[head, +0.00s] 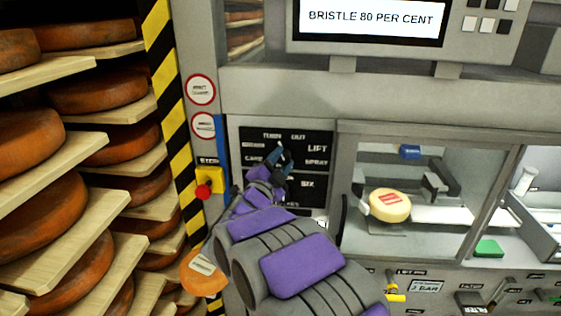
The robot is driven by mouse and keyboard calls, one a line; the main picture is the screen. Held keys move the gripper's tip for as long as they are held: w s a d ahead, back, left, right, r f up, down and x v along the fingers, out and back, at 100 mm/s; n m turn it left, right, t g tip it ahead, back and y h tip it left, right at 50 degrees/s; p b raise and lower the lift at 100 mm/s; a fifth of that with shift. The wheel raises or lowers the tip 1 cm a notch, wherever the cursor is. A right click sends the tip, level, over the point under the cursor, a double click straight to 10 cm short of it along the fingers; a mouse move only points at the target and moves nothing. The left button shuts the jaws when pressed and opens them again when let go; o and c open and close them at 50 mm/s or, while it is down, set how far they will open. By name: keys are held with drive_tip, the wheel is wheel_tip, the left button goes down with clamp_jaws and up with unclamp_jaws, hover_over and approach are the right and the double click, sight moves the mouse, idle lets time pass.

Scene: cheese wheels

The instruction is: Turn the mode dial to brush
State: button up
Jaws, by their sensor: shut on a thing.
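The mode dial sits on a black panel (318,190) with white words around it, among them LIFT and SPRAY at the right. My purple and grey arm reaches up to this panel from below. My gripper (283,155) is at the panel's middle, shut on the mode dial, which its fingers and wrist mostly hide. Some words at the lower left are covered too, and I cannot read where the dial points or find the word brush.
A screen (373,18) above reads BRISTLE 80 PER CENT. A red stop button (204,190) is left of the panel. A glazed bay with a pale cheese wheel (389,205) is at the right. Shelves of orange wheels (80,200) fill the left.

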drive_tip(key=shift+f, duration=0.15)
drive_tip(key=n+t+y+p, duration=0.1)
drive_tip(key=n, duration=0.2)
drive_tip(key=n+t+y+p, duration=0.1)
drive_tip(key=n, duration=0.3)
drive_tip(key=shift+d+p, duration=0.2)
drive_tip(key=shift+p, duration=0.2)
drive_tip(key=shift+f+n+t+y+p, duration=0.1)
drive_tip(key=shift+n+t+y+p, duration=0.15)
drive_tip(key=shift+n+y, duration=0.65)
drive_tip(key=shift+f+n+t+y+p, duration=0.15)
drive_tip(key=shift+n+y+p, duration=0.25)
drive_tip(key=shift+n, duration=0.9)
drive_tip(key=shift+r+n, duration=0.1)
drive_tip(key=shift+n, duration=0.2)
drive_tip(key=o, duration=1)
drive_tip(key=shift+r, duration=0.1)
